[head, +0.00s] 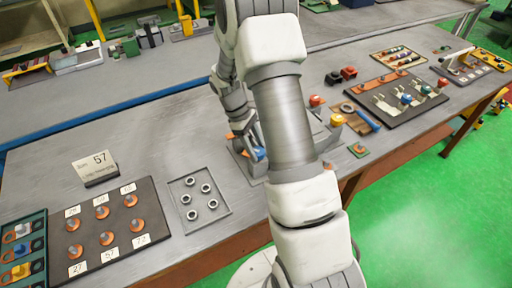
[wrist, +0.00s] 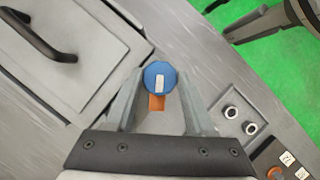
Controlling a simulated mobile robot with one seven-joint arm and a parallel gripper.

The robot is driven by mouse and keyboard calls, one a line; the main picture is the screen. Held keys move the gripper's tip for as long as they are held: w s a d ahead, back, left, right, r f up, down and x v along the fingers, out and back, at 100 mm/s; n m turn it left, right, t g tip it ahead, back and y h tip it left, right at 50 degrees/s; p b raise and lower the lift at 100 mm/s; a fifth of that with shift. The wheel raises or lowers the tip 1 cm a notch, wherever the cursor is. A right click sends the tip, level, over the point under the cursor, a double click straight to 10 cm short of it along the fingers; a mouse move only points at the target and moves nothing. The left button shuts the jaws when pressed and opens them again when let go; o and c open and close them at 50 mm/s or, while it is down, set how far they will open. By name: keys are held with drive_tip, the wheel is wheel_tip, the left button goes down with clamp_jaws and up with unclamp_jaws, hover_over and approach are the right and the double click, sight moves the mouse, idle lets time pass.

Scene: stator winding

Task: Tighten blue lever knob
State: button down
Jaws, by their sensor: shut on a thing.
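The blue lever knob (wrist: 160,77) is round with a white bar mark on its top and shows between my fingers in the wrist view. An orange piece (wrist: 157,102) shows just below it. My gripper (wrist: 160,85) has one finger on each side of the knob and is shut on it. In the head view the blue knob (head: 259,154) shows low beside my arm at the middle of the table. My arm hides most of the fixture around it there.
A grey plate with several metal rings (head: 198,201) lies left of my arm, beside a dark board with several copper parts (head: 107,222). A sign reading 57 (head: 95,168) stands behind. Right of my arm are red and yellow knobs (head: 337,120). A box with a black handle (wrist: 42,38) is close by.

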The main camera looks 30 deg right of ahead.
drive_tip(key=m+y, duration=0.1)
drive_tip(key=m, duration=0.1)
drive_tip(key=m+y, duration=0.1)
drive_tip(key=m, duration=0.2)
drive_tip(key=shift+w+d+r+m+g, duration=0.2)
drive_tip(key=shift+m+g, duration=0.1)
drive_tip(key=shift+g, duration=0.1)
drive_tip(key=m+y, duration=0.1)
drive_tip(key=m, duration=0.2)
drive_tip(key=m+y+b, duration=0.1)
drive_tip(key=m, duration=0.2)
drive_tip(key=shift+d, duration=0.15)
drive_tip(key=m+t+y, duration=0.1)
drive_tip(key=m, duration=0.2)
drive_tip(key=m+y+b, duration=0.1)
drive_tip(key=m, duration=0.2)
drive_tip(key=shift+s+d+m+t, duration=0.1)
drive_tip(key=shift+d+m+t, duration=0.05)
drive_tip(key=shift+m+t, duration=0.2)
drive_tip(key=m+t, duration=0.1)
drive_tip(key=m, duration=0.1)
drive_tip(key=m+t+y, duration=0.1)
drive_tip(key=m, duration=0.2)
drive_tip(key=shift+s+m, duration=0.1)
drive_tip(key=shift+m, duration=0.15)
drive_tip(key=c, duration=0.5)
unclamp_jaws()
drive_tip(key=shift+o, duration=1.2)
drive_tip(key=shift+s+f, duration=0.1)
drive_tip(key=shift+s, duration=0.05)
